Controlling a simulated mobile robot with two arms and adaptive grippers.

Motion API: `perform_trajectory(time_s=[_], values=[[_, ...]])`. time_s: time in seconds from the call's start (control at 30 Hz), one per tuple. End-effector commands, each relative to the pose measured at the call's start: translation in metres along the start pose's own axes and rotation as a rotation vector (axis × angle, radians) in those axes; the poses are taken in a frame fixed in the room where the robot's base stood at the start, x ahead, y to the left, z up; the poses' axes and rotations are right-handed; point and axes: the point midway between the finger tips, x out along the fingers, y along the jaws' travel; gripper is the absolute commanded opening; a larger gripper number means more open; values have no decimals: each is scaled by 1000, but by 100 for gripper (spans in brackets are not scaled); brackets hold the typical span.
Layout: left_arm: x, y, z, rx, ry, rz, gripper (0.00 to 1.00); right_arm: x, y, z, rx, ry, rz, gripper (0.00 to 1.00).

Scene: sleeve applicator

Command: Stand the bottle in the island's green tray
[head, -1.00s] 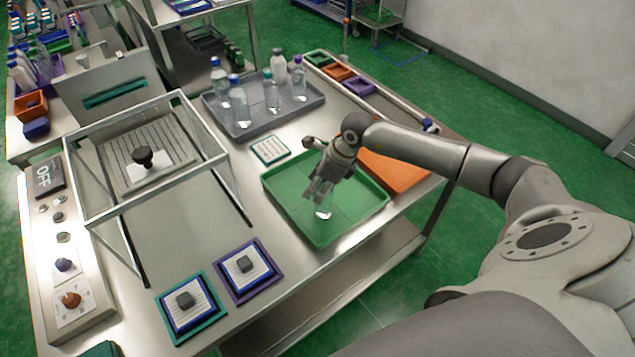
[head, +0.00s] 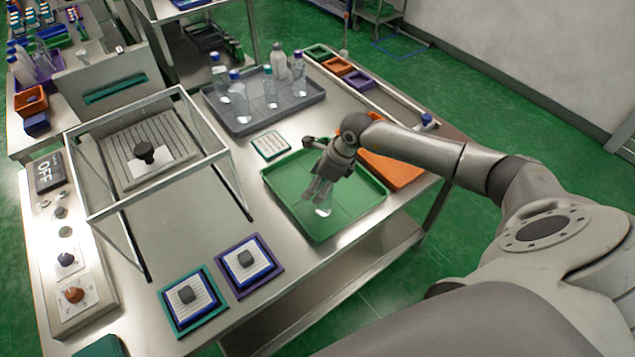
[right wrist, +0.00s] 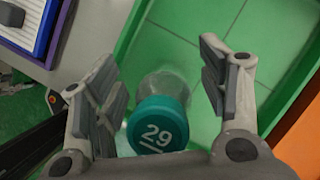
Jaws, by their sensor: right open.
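The green tray (head: 345,213) lies on the metal island, right of centre in the head view. A clear bottle (head: 323,209) is in it, mostly hidden by my right gripper (head: 321,190). In the right wrist view the bottle's teal cap (right wrist: 158,124), marked 29, faces the camera, with the clear body below it over the tray floor (right wrist: 185,50). My right gripper (right wrist: 165,85) is open, with a finger on each side of the bottle; a gap shows on the right side. The bottle looks upright or nearly so. My left gripper is not in view.
A grey tray (head: 245,127) with several bottles stands behind. An orange tray (head: 395,170) adjoins the green tray's far right. A glass-walled frame (head: 150,205) stands left. Two framed pads (head: 240,288) lie at the front, and a white card (head: 270,146) lies behind the green tray.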

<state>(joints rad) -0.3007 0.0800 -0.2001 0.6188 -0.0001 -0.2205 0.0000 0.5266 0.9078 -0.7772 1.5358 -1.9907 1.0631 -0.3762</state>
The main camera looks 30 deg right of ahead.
Motion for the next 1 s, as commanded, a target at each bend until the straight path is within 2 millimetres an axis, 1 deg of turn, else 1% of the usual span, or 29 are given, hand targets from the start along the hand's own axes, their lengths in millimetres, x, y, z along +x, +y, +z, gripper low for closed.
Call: perform_trajectory(time_s=[0.07,0.17,0.27,0.5,0.63,0.7,0.8,1.0], values=[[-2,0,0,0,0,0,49,-3,0,1,0,0,-1,67],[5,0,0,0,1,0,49,-13,-2,0,-2,-1,-3,67],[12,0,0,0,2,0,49,-30,-2,-1,-3,-1,-5,67],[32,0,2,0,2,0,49,-82,-2,-1,-3,-1,-6,67],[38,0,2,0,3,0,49,-104,-1,0,-1,-2,-3,67],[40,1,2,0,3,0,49,-112,-1,0,0,0,-3,67],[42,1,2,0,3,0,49,-119,0,0,-1,0,0,67],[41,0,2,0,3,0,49,-122,0,1,0,0,0,67]])
